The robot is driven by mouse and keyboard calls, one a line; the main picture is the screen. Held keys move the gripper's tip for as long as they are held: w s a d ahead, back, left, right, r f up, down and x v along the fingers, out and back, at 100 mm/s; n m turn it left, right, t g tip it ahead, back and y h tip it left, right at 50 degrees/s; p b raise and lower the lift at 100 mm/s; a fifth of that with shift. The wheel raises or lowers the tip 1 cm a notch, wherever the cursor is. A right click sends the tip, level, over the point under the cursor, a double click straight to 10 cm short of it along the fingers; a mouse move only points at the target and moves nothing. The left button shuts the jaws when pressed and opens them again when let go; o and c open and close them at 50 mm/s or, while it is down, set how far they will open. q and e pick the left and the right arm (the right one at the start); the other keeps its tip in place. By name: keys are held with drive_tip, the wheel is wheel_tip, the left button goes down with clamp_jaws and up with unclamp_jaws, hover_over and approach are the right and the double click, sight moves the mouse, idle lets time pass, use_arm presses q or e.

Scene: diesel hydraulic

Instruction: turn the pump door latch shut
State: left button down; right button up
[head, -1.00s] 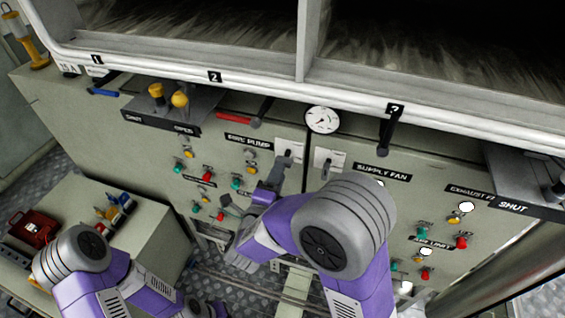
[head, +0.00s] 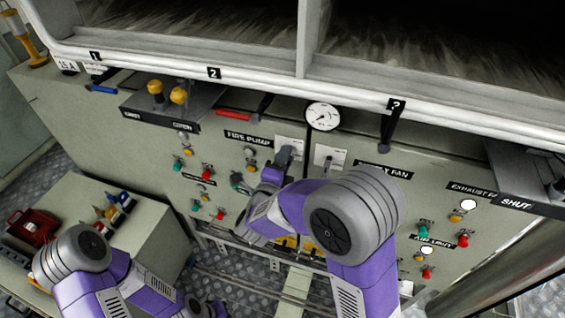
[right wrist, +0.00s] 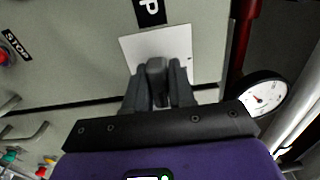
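The pump door latch (head: 286,154) is a grey handle on a white plate beside the FIRE PUMP label, left of the round gauge. In the right wrist view the latch (right wrist: 156,70) stands between the two dark fingers of my right gripper (right wrist: 158,88). The fingers press close on both sides of it, with no clear gap. In the head view my right gripper (head: 274,174) is at the latch, partly hidden by its own wrist. My left arm is low at the left; its gripper (head: 212,308) is at the bottom edge, its fingers unclear.
A second white latch plate (head: 329,157) is just right of the door seam. The round gauge (head: 322,117) and a red lever (head: 234,114) are above. Buttons surround the latch. A side cabinet (head: 130,235) with a red box (head: 32,228) stands at left.

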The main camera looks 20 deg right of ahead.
clamp_jaws()
drive_tip(key=n, duration=0.8)
drive_tip(key=shift+n, duration=0.4)
drive_tip(key=n, duration=0.3)
drive_tip(key=shift+n, duration=0.4)
drive_tip(key=n, duration=0.5)
drive_tip(key=o, duration=0.9)
unclamp_jaws()
drive_tip(key=shift+o, duration=0.2)
drive_tip(key=shift+s+a, duration=0.1)
